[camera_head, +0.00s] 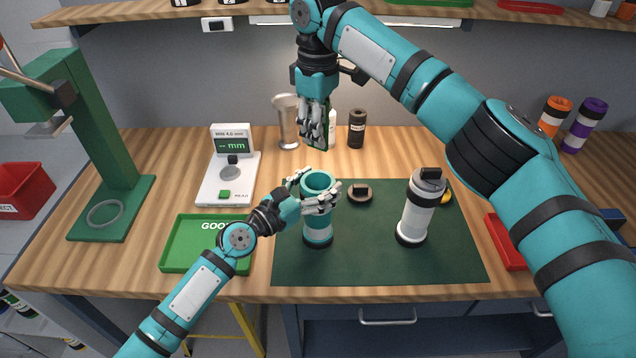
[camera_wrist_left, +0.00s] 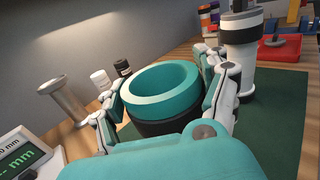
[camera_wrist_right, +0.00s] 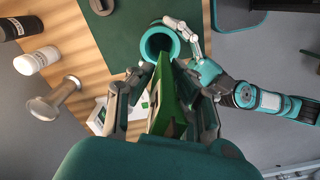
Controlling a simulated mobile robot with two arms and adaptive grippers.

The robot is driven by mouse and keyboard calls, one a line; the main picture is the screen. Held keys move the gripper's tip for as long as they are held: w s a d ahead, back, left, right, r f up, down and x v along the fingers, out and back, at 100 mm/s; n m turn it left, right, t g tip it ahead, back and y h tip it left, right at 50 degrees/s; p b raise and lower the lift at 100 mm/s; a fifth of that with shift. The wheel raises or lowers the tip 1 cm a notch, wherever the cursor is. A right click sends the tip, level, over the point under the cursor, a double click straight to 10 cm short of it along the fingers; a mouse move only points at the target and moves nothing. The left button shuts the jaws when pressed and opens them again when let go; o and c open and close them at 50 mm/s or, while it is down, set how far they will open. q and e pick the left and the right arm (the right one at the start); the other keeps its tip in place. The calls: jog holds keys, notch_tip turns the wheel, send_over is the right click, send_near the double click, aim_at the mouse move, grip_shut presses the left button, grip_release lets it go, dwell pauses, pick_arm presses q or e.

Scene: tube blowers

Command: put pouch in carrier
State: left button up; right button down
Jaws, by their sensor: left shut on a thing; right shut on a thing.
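The carrier (camera_head: 318,215) is a teal open-topped cylinder with a white band, standing upright on the dark green mat. My left gripper (camera_head: 318,198) is shut around its upper part; the left wrist view shows its open rim (camera_wrist_left: 165,82) between the fingers. My right gripper (camera_head: 316,143) is shut on the green pouch (camera_wrist_right: 165,95) and holds it above and behind the carrier. In the right wrist view the pouch's far end appears close to the carrier's mouth (camera_wrist_right: 158,43). In the head view the pouch is mostly hidden by the fingers.
A dark round cap (camera_head: 360,194) lies on the mat (camera_head: 370,260), right of the carrier. A white canister with a black top (camera_head: 418,210) stands farther right. A green tray (camera_head: 205,255) and a gauge (camera_head: 228,178) are at left. A metal cylinder (camera_head: 286,125) and black canister (camera_head: 357,131) stand behind.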

aim_at(318, 173)
notch_tip(318, 173, down, 5)
dwell(0.5)
jog(key=shift+f, duration=1.55)
jog(key=shift+f, duration=0.3)
dwell(0.5)
jog(key=shift+f, duration=1.05)
grip_release()
jog(key=shift+s, duration=0.1)
jog(key=shift+c, duration=0.3)
dwell(0.6)
